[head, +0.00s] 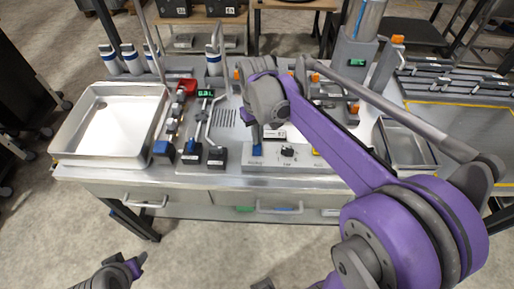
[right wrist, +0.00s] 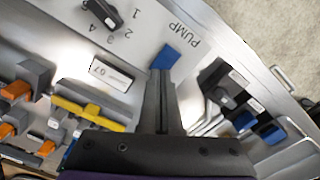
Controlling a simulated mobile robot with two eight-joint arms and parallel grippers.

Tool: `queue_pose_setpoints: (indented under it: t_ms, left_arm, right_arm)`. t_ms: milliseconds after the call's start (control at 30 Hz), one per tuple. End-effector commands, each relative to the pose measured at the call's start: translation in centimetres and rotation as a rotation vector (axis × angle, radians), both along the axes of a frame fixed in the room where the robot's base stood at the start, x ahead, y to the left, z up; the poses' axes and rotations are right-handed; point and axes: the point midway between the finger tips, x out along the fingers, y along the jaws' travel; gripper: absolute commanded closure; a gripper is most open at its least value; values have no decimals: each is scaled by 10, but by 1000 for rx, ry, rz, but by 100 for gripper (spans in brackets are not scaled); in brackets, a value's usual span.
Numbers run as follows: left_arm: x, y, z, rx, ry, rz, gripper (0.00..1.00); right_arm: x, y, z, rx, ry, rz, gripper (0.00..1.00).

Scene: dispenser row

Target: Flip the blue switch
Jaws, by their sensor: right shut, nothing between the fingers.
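The blue switch (right wrist: 167,57) is a small blue piece on the pale panel beside the word PUMP in the right wrist view. In the head view it shows as a blue spot (head: 257,150) at the panel's left part. My right gripper (right wrist: 161,76) is shut and empty, with its fingertips right at the near edge of the switch; I cannot tell whether they touch. In the head view the right gripper (head: 256,138) points down over the switch. My left gripper (head: 138,262) is low at the left, away from the bench; its finger gap is unclear.
A numbered black knob (head: 287,152) sits right of the switch. A yellow bar (right wrist: 88,112) and orange-tipped parts lie nearby. Several dark blocks with blue parts (head: 191,152) stand left of the panel. A metal tray (head: 72,160) is at the bench's left.

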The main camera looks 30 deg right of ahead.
Motion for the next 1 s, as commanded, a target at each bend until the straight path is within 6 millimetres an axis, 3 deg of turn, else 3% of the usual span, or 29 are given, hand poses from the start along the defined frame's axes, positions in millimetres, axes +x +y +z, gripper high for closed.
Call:
queue_pose_setpoints:
  t_ms: [1000]
  left_arm:
    - [-4,0,-10,0,7,0,50]
  right_arm:
    - [0,0,-14,0,0,0,100]
